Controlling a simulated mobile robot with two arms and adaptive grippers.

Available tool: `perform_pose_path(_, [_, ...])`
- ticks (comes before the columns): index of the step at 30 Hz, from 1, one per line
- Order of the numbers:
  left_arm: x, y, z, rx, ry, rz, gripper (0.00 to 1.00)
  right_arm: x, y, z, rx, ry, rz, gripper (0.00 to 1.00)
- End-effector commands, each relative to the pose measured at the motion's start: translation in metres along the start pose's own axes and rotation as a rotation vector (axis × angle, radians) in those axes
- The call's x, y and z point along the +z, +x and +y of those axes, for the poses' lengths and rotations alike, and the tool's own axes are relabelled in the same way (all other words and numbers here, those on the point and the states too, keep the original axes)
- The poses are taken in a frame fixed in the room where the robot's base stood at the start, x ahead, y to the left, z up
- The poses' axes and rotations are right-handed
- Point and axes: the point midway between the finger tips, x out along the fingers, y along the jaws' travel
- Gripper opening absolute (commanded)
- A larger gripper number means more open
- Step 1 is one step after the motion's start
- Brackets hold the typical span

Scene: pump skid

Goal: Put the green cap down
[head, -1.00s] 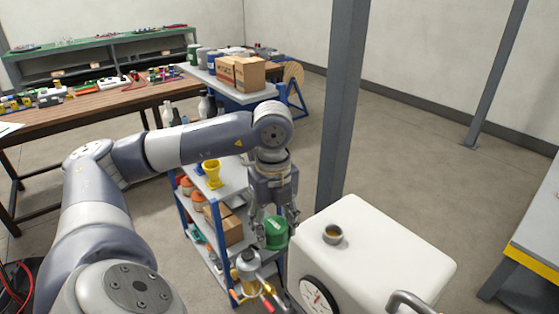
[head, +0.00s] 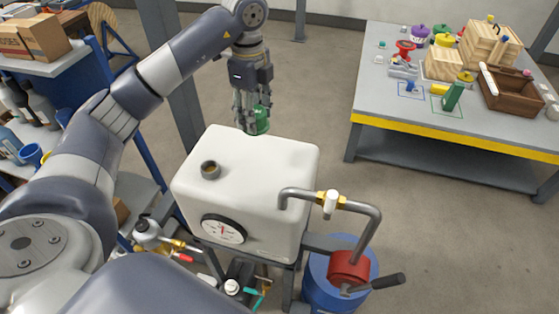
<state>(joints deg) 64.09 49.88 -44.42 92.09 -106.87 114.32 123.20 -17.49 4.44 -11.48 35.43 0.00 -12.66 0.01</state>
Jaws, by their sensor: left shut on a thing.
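The green cap (head: 262,122) is held in my left gripper (head: 251,118), which is shut on it and points down. The cap is at the back edge of the white tank (head: 265,165) in the picture, seemingly above or just behind its top; I cannot tell the exact height. The tank's open filler neck (head: 210,170) stands uncovered on the left part of its top. My right gripper is not in view.
A grey workbench (head: 385,95) with a yellow front edge stands at the right, holding wooden boxes (head: 443,64) and small parts. A bent pipe (head: 350,205) with a white-handled valve runs beside the tank. A blue drum (head: 325,290) stands below. A dark post (head: 183,100) rises behind my left arm.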

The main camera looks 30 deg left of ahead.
Motion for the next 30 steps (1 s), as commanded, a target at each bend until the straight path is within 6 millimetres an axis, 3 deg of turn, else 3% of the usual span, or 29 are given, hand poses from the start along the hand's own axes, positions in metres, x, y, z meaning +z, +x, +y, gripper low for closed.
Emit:
perform_pose_path(5, [-0.006,0.004,-0.008,0.009,-0.016,-0.007,0.18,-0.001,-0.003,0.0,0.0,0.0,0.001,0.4])
perform_pose_path(12, [-0.005,0.043,-0.007,0.011,-0.018,-0.01,0.18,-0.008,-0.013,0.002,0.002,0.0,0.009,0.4])
perform_pose_path(24, [-0.005,0.09,-0.007,0.008,-0.018,-0.009,0.18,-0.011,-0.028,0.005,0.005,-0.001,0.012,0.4])
perform_pose_path(30, [-0.005,0.096,-0.008,0.004,-0.017,-0.008,0.18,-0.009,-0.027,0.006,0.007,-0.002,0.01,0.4])
